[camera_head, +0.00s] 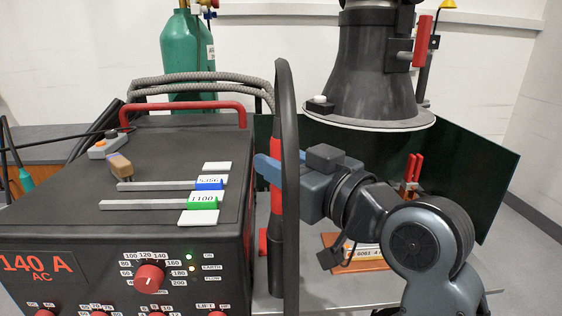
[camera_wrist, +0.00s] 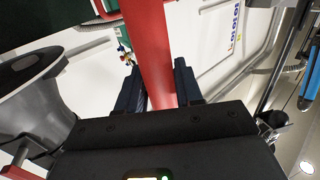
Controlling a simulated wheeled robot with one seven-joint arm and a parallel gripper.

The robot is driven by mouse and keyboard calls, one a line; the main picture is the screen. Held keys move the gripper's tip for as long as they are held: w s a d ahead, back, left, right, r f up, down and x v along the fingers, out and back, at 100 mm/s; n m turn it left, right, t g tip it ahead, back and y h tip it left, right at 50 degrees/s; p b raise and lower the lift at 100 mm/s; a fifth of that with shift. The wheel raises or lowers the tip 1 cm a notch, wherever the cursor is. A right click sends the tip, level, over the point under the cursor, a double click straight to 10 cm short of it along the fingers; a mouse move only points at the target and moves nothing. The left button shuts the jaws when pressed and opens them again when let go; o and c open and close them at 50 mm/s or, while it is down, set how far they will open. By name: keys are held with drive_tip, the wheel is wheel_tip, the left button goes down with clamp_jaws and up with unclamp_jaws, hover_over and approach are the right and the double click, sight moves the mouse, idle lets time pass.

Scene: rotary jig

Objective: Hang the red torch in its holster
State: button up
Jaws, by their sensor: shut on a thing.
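The red torch (camera_head: 276,200) stands about upright beside the right side of the black welder, with its red grip in my gripper's jaws and a dark lower part below. Its black cable (camera_head: 290,100) loops over the top and hangs in front of it. My gripper (camera_head: 268,169) has blue fingers and is shut on the red grip, coming from the right. In the wrist view the red grip (camera_wrist: 150,55) runs between the two dark fingers (camera_wrist: 158,88). I cannot pick out the holster for certain; a small red piece (camera_head: 263,241) shows low beside the welder, partly hidden by the torch.
The black welder (camera_head: 150,225) with a red handle (camera_head: 185,108) fills the left, with rods and labels on top. A dark extraction hood (camera_head: 372,75) with a red handle (camera_head: 423,42) hangs at upper right. A dark green screen (camera_head: 480,165) stands behind my arm.

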drive_tip(key=o, duration=1.1)
drive_tip(key=b+v, duration=0.1)
drive_tip(key=v, duration=0.6)
drive_tip(key=s+d+f+m+t+h, duration=0.1)
drive_tip(key=s+d+f+m+h, duration=0.4)
drive_tip(key=f, duration=0.4)
drive_tip(key=s+d+f+m+h, duration=0.2)
drive_tip(key=s+d+f, duration=0.2)
drive_tip(key=s+f, duration=0.45)
drive_tip(key=s+d+f+h, duration=0.1)
drive_tip(key=s+d, duration=0.1)
drive_tip(key=s, duration=0.5)
drive_tip(key=s+d+f+h, duration=0.1)
drive_tip(key=s+f, duration=0.1)
drive_tip(key=s, duration=0.6)
drive_tip(key=s+d+f+h, duration=0.1)
drive_tip(key=s+d+f, duration=0.1)
drive_tip(key=s, duration=0.6)
drive_tip(key=shift+d+f+g+h, duration=0.1)
drive_tip(key=shift+d+g+h, duration=0.2)
drive_tip(key=shift+d+h, duration=0.1)
